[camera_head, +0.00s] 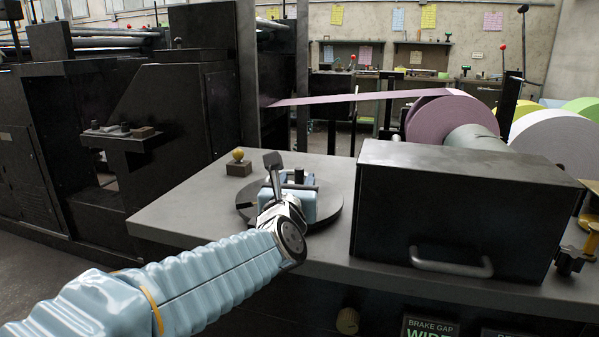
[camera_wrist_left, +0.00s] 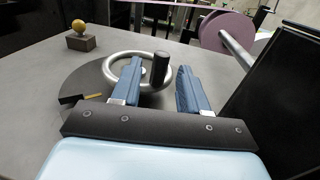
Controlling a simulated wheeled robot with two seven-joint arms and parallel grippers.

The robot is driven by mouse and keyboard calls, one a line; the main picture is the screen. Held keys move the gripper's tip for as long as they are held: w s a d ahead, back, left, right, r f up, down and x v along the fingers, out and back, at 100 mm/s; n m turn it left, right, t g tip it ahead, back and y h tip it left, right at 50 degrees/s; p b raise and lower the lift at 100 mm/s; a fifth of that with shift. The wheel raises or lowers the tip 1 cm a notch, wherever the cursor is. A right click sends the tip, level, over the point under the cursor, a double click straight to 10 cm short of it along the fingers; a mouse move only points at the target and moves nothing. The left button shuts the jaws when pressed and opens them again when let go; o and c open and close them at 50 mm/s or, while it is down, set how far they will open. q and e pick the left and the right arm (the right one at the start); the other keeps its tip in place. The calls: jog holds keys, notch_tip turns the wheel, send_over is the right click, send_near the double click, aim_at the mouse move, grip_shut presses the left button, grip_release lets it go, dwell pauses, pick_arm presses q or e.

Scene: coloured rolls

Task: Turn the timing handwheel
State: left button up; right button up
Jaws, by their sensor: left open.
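The handwheel is a silver ring (camera_wrist_left: 118,59) with an upright black handle (camera_wrist_left: 161,66), above a dark round plate on the grey tabletop. A black and yellow pointer (camera_wrist_left: 82,98) lies at the plate's left edge. In the head view the dark plate (camera_head: 333,211) shows around my left gripper (camera_head: 292,190), which hides most of the wheel. In the left wrist view my left gripper (camera_wrist_left: 159,76) is open. Its two blue fingers stand on either side of the black handle, with gaps visible; contact cannot be made out. My right gripper is out of view.
A dark box (camera_head: 455,208) with a metal handle stands close to the right of the wheel. A yellow ball on a small block (camera_head: 239,168) sits behind left. Coloured rolls, including a purple one (camera_head: 440,120), stand behind. The tabletop's left part (camera_head: 185,212) is clear.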

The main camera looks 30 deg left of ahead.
aim_at(298, 177)
pick_arm(q)
jog(key=shift+x, duration=2)
grip_shut()
